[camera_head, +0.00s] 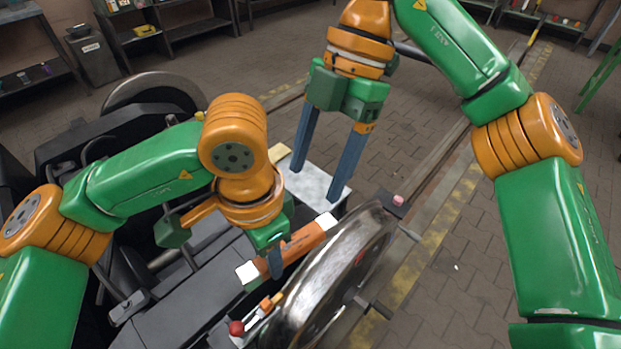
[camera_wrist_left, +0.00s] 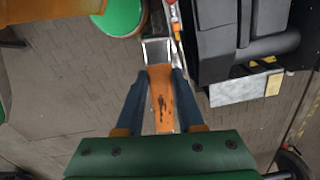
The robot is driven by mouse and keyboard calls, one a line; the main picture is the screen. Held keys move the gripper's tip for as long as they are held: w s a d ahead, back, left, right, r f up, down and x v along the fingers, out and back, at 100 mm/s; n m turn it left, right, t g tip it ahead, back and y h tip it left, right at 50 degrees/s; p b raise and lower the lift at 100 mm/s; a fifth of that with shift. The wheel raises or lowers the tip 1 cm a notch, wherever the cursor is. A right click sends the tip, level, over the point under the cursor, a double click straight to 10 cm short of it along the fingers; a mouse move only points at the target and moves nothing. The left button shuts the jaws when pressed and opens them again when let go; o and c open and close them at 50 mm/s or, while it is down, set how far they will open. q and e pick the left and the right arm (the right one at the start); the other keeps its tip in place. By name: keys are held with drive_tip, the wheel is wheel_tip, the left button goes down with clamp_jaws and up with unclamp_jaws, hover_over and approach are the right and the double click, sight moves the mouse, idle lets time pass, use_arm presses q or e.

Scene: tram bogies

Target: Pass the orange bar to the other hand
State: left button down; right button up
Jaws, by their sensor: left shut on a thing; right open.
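The orange bar (camera_head: 302,241) has pale, whitish ends and lies slantwise in my left gripper (camera_head: 275,262). In the left wrist view the bar (camera_wrist_left: 162,98) runs between the two fingers of my left gripper (camera_wrist_left: 160,98), with dark marks on its face and a silvery end beyond the fingertips. My right gripper (camera_head: 319,182) is open with its two blue fingers pointing down. It is empty, above and behind the bar in the picture, in front of a pale plate, and apart from the bar.
The pale grey plate (camera_head: 312,182) sits behind the bar. A large shiny wheel (camera_head: 335,285) stands just right of it. Dark bogie parts (camera_head: 190,290) fill the lower left. A red knob (camera_head: 236,327) is near the front. Paved floor (camera_head: 470,240) lies open at the right.

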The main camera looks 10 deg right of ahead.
sight(297, 235)
drive_tip(key=x, duration=1.1)
drive_tip(key=shift+a, duration=0.1)
use_arm(q)
drive_tip(key=shift+d, duration=0.1)
use_arm(e)
clamp_jaws()
use_arm(q)
drive_tip(key=shift+c, duration=2.2)
unclamp_jaws()
wheel_tip(297, 235, up, 12)
